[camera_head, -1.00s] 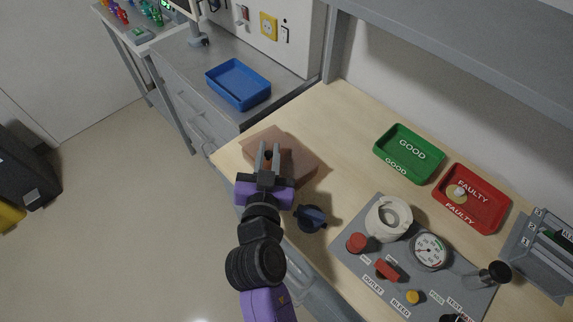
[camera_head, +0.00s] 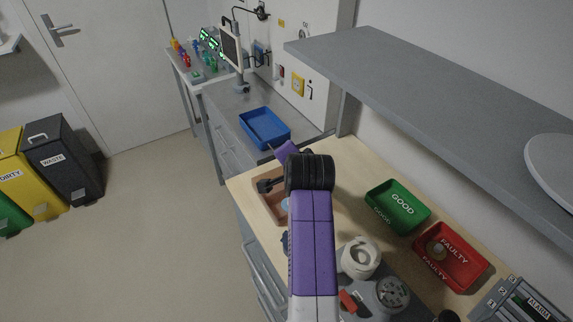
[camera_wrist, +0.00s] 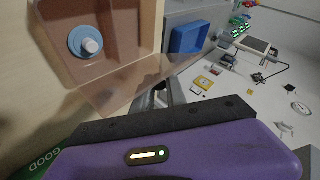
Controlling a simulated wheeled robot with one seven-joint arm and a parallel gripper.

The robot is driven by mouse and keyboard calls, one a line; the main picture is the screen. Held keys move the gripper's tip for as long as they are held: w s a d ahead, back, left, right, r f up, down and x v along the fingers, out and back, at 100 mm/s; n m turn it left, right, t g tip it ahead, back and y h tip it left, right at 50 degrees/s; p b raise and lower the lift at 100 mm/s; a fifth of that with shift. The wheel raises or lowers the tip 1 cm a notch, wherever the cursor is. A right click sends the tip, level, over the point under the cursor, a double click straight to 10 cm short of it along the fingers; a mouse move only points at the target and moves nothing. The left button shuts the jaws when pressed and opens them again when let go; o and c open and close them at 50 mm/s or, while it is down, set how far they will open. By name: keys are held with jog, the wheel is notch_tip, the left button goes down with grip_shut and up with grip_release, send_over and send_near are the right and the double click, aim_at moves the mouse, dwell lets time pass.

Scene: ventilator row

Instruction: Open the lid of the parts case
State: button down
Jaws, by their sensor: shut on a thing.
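The parts case (camera_head: 263,201) is a brown box at the left end of the wooden bench, partly hidden behind my arm in the head view. Its inside is visible, so the lid is off the opening. In the wrist view the open case (camera_wrist: 113,25) holds a blue disc with a pale knob (camera_wrist: 88,44). The brownish, see-through lid (camera_wrist: 125,88) stands tilted up along one side of the case. My gripper (camera_wrist: 172,92) is shut on the lid at its edge; the exact contact is mostly hidden by the gripper body.
A blue tray (camera_head: 265,128) sits on the grey cabinet beyond the case. A green GOOD tray (camera_head: 397,206) and a red FAULTY tray (camera_head: 450,257) lie to the right. A grey shelf (camera_head: 430,95) overhangs the bench. The bench between case and green tray looks clear.

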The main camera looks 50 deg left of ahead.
jog(key=shift+w+d+m+g, duration=0.15)
jog(key=shift+w+m+g, duration=0.65)
jog(key=shift+w+g, duration=0.65)
jog(key=c, duration=1.4)
grip_release()
jog(key=shift+o, duration=0.2)
jog(key=shift+r, duration=0.1)
jog(key=v, duration=0.7)
jog(key=shift+d+r+b, duration=0.2)
jog(key=shift+d+b, duration=0.15)
jog(key=shift+b, duration=0.1)
